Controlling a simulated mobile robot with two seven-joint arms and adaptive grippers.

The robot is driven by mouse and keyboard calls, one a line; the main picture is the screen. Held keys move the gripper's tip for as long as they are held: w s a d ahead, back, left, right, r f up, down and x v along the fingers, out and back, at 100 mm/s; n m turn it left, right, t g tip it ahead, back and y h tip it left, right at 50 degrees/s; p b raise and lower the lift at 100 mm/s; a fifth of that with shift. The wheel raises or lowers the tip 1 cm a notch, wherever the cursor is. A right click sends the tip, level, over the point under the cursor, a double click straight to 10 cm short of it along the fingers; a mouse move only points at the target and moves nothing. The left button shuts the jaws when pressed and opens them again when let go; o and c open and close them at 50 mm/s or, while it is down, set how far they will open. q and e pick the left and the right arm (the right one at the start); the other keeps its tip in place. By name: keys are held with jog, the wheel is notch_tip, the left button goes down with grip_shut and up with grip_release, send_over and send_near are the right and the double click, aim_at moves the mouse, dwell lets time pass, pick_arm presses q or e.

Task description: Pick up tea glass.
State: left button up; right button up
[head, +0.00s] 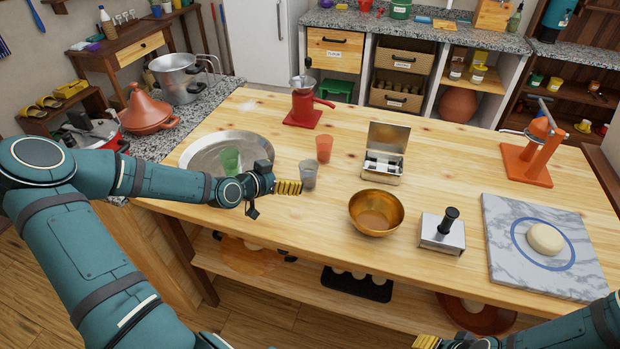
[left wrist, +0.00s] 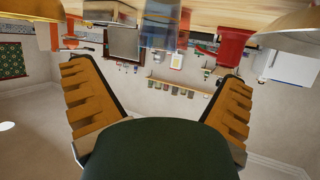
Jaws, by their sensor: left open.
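Three tea glasses show in the head view. A grey-blue glass (head: 308,175) stands upright on the wooden table (head: 270,235). An orange-red glass (head: 323,149) stands just behind it. A green glass (head: 229,161) stands on the round metal tray (head: 203,143). My left gripper (head: 290,187) is open and empty, just left of the grey-blue glass. In the left wrist view, which is upside down, a bluish see-through glass (left wrist: 161,24) shows at the top, beyond and between the open fingers (left wrist: 155,100). Only yellow fingertips of my right gripper (head: 426,342) show at the bottom edge.
A brass bowl (head: 376,212) and an open metal box (head: 384,160) stand right of the glasses. A red grinder (head: 303,105) is behind them. A metal press (head: 441,235) and a marble slab with dough (head: 500,245) lie further right. The table front before the glasses is clear.

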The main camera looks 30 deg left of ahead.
aim_at(301, 171)
pick_arm(q)
jog(key=x, duration=0.5)
jog(key=shift+w+f+b, duration=0.1)
jog(key=shift+f+b, duration=0.05)
jog(key=shift+b, duration=0.15)
jog(key=shift+f+x, duration=0.15)
jog(key=shift+x, duration=1.15)
jog(key=shift+f+x, duration=0.1)
jog(key=shift+x, duration=1.25)
jog(key=shift+d, duration=0.1)
jog(key=c, duration=1.4)
